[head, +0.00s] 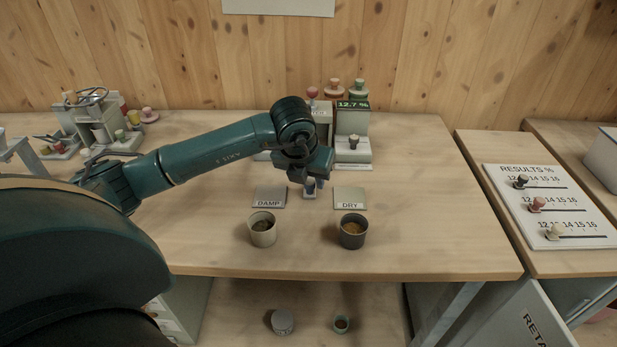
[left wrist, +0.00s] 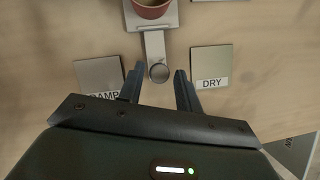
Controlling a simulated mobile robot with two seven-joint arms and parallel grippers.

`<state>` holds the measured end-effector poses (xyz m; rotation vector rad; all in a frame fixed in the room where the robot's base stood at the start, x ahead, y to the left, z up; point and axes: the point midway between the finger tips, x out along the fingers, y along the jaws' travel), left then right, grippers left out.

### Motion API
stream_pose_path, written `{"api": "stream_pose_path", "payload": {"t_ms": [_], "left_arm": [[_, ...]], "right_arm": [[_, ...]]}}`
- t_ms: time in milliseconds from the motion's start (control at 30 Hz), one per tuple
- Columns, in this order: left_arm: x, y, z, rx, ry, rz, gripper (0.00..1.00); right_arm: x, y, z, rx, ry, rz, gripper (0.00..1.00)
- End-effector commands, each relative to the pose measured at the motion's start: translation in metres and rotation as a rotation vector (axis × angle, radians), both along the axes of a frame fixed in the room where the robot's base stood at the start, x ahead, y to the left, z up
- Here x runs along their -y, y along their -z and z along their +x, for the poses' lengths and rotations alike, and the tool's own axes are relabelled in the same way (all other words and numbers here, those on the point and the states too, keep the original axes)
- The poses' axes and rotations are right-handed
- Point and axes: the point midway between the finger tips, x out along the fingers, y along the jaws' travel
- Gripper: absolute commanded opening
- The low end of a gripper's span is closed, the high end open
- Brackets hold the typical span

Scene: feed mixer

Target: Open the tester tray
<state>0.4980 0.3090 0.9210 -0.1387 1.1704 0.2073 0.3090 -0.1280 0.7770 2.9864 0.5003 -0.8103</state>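The tester, a pale device (head: 352,130) with a dark "12.7 %" display, stands at the back middle of the table. In the left wrist view a grey tray (left wrist: 150,21) carries a reddish cup (left wrist: 152,8), with a narrow grey bar (left wrist: 154,44) ending in a round knob (left wrist: 160,72). I take this as the tester tray and its handle. My left gripper (left wrist: 158,76) is open, its fingers on either side of the knob with gaps showing. Contact cannot be seen. In the head view the left gripper (head: 312,186) points down and my arm hides much of the tray. My right gripper is not in view.
DAMP (head: 269,196) and DRY (head: 349,197) plates flank the gripper. A pale cup (head: 262,229) and a dark cup (head: 352,231) stand near the front edge. A press with a wheel (head: 98,124) stands at left, a results board (head: 549,206) at right. The table's right part is clear.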

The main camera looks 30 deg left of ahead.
Motion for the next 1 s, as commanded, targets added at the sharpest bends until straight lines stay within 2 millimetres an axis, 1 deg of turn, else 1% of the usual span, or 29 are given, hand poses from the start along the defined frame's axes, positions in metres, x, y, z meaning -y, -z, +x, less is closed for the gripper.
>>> {"api": "stream_pose_path", "payload": {"t_ms": [33, 100, 333, 467, 567, 800, 900, 1000], "left_arm": [[0.0, 0.0, 0.0, 0.0, 0.0, 0.0, 0.39], [0.0, 0.0, 0.0, -0.001, 0.0, 0.0, 0.44], [0.0, 0.0, 0.0, -0.001, 0.0, 0.001, 0.44], [0.001, -0.008, -0.003, 0.0, -0.001, -0.001, 0.44], [0.002, -0.023, -0.008, 0.004, -0.001, 0.0, 0.44], [0.007, -0.073, -0.029, 0.006, 0.001, 0.001, 0.44], [0.009, -0.092, -0.036, 0.004, 0.0, 0.0, 0.44], [0.01, -0.106, -0.042, 0.003, 0.0, 0.0, 0.44]], "right_arm": [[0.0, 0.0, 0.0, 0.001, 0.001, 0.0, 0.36], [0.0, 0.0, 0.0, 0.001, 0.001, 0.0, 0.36], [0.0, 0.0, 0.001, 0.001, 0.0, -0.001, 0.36], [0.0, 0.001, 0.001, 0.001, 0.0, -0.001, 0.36], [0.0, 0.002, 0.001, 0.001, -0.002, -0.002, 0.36], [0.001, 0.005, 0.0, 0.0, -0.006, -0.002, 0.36], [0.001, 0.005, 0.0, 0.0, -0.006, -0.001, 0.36], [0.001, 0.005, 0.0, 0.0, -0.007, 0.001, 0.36]]}}
